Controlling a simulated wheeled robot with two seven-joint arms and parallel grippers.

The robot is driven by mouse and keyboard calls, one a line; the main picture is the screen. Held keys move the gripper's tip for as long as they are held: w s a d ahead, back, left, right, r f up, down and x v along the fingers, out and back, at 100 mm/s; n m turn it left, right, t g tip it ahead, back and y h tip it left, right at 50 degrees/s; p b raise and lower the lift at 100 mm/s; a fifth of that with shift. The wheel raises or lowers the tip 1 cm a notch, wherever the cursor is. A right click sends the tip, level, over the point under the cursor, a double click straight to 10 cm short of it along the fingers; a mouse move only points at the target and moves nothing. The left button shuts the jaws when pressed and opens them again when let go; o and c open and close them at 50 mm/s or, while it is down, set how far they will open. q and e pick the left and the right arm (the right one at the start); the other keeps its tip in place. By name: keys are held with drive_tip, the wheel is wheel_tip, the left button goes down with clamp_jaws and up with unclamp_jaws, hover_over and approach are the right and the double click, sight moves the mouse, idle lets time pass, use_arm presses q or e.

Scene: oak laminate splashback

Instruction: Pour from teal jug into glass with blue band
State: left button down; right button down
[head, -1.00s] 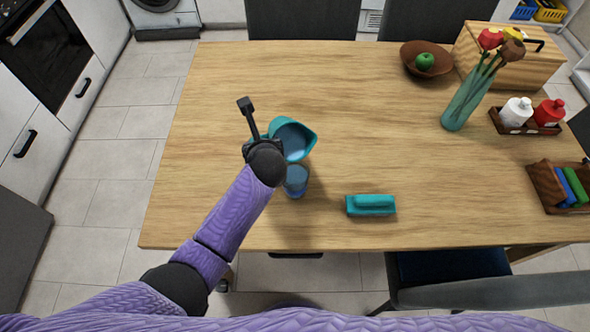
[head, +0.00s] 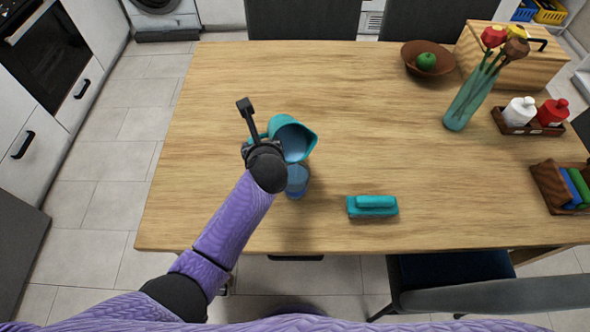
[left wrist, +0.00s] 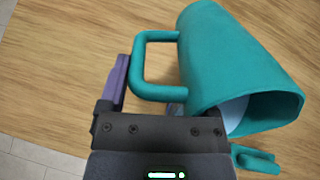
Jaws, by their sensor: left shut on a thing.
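The teal jug (head: 306,132) is held tilted above the table, its open mouth facing the near side, with pale blue liquid inside reaching toward the lower lip. The glass with blue band (head: 297,188) stands upright on the table just below the jug's lip; the lip covers part of its top. I cannot tell whether a stream runs between them. My left gripper (head: 262,143) is shut on the jug's handle, on the jug's left side. My right gripper is not in view.
A teal block-like item with a raised grip (head: 372,206) lies right of the glass. A flower vase (head: 465,100), a brown bowl (head: 427,58) with a green apple, a bottle tray (head: 530,128) and a wooden holder (head: 553,188) stand at the right. The table's middle is clear.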

use_arm(q)
drive_tip(key=shift+b, duration=0.4)
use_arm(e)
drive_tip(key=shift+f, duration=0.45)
